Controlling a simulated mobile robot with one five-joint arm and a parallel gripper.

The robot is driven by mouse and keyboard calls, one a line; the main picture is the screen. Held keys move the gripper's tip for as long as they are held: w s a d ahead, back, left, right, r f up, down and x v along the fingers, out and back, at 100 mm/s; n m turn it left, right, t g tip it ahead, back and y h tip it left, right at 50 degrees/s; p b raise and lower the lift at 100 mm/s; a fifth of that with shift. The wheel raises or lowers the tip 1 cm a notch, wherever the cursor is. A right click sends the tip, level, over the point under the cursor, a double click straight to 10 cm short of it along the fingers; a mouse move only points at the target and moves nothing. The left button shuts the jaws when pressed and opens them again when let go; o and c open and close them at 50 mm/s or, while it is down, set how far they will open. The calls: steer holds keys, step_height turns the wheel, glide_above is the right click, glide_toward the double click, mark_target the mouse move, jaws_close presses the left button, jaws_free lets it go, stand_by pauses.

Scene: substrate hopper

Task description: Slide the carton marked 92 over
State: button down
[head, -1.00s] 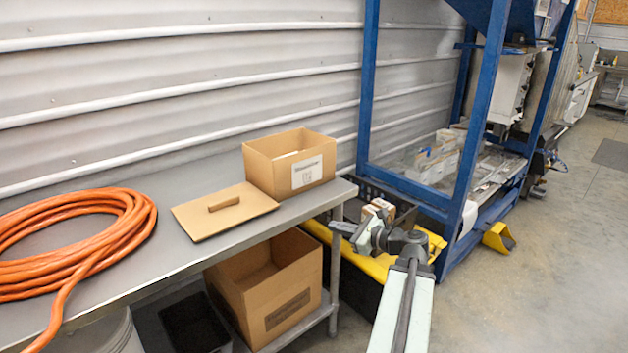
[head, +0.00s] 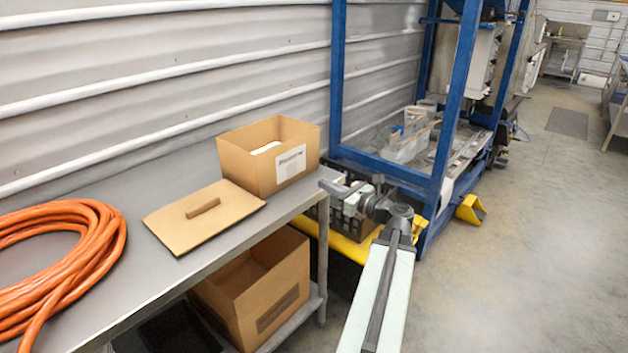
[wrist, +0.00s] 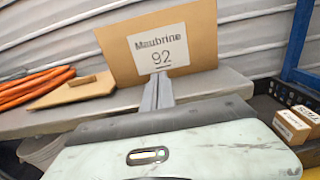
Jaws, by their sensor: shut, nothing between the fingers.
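The carton marked 92 (head: 256,160) is an open-topped brown box near the right end of the grey metal bench. In the wrist view its labelled face, reading "Maubrine 92", fills the upper middle (wrist: 190,38). My gripper (head: 328,188) is shut and empty, just right of the carton near the bench end. In the wrist view the closed fingers (wrist: 158,88) point at the carton face just below the label. I cannot tell whether they touch it.
A flat brown lid with a handle (head: 180,228) lies left of the carton, and an orange hose coil (head: 90,245) lies farther left. A larger box (head: 262,305) stands on the shelf below. The blue frame (head: 448,120) rises to the right.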

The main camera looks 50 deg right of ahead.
mark_target(292, 168)
steer(key=w, duration=0.8)
steer(key=w+d, duration=0.1)
steer(key=w, duration=0.3)
steer(key=shift+d, duration=0.1)
